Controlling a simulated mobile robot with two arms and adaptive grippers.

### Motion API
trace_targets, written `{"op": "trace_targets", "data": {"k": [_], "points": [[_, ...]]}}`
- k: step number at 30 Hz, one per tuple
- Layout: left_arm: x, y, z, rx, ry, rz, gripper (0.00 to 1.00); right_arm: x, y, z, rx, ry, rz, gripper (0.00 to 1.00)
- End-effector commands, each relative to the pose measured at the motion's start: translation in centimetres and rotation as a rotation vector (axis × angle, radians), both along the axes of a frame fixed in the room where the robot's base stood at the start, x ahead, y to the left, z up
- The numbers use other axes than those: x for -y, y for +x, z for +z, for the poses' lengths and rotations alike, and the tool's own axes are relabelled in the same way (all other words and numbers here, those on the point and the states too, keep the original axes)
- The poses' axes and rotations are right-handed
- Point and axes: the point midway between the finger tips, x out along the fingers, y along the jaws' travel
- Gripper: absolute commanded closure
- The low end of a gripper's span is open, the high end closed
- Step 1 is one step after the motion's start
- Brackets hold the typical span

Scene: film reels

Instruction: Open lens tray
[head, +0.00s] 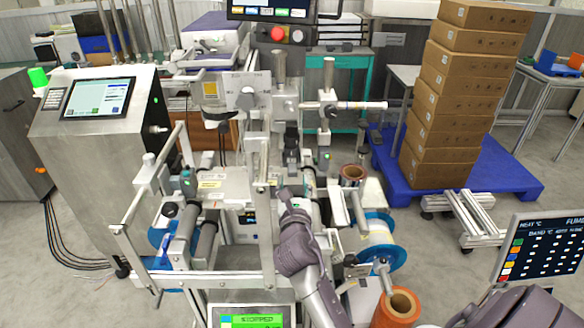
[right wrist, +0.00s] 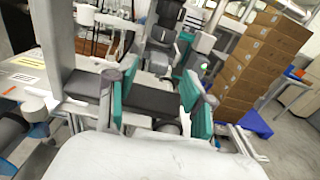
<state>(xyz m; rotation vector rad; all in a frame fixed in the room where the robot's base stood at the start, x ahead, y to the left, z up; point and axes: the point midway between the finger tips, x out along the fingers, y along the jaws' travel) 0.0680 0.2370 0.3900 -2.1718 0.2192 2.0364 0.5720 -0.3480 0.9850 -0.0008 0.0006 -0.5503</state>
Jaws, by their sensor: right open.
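My right gripper (head: 292,196) reaches into the middle of the metal film machine (head: 235,185). In the right wrist view its two teal-padded fingers (right wrist: 157,98) stand apart. A flat dark grey bar (right wrist: 150,101) shows in the gap between them; I cannot tell whether the pads touch it. Beyond the fingers is a dark upright unit (right wrist: 160,50), which also shows in the head view (head: 291,150). No part is clearly recognizable as the lens tray, and whether it is open or shut cannot be told. My left gripper is not in view.
Metal rails (head: 262,215) and rollers (head: 205,240) crowd the gripper. A blue-flanged reel (head: 380,254) and an orange roll (head: 400,303) stand to the right. Stacked cartons (head: 440,130) rest on a blue pallet (head: 510,178). Floor between machine and pallet is partly clear.

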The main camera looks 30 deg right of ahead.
Motion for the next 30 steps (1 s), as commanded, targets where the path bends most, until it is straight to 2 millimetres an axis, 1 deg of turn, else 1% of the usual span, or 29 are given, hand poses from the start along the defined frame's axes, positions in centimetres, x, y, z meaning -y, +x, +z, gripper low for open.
{"op": "trace_targets", "data": {"k": [1, 3, 6, 9, 15, 22, 29, 30], "points": [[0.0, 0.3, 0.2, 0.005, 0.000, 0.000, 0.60, 0.6, 1.0, 0.2, 0.002, -0.001, -0.001, 0.48], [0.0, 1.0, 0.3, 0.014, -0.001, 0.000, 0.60, 1.3, 2.2, 0.1, 0.000, 0.000, -0.001, 0.48], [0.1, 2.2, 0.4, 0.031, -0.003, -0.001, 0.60, 2.2, 3.5, 0.1, 0.001, 0.000, -0.001, 0.48], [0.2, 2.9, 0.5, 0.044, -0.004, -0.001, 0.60, 2.7, 4.5, 0.0, 0.001, 0.000, 0.000, 0.48], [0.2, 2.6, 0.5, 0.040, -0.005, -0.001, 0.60, 3.2, 5.2, 0.0, 0.001, 0.002, 0.000, 0.48], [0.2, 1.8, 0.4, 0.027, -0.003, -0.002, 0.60, 3.2, 5.2, 0.0, 0.001, 0.001, 0.000, 0.48], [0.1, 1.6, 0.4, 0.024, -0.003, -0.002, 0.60, 3.2, 5.2, 0.0, 0.001, 0.001, 0.000, 0.86], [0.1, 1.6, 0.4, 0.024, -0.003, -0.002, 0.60, 3.2, 5.2, 0.0, 0.001, 0.001, 0.000, 0.93]]}}
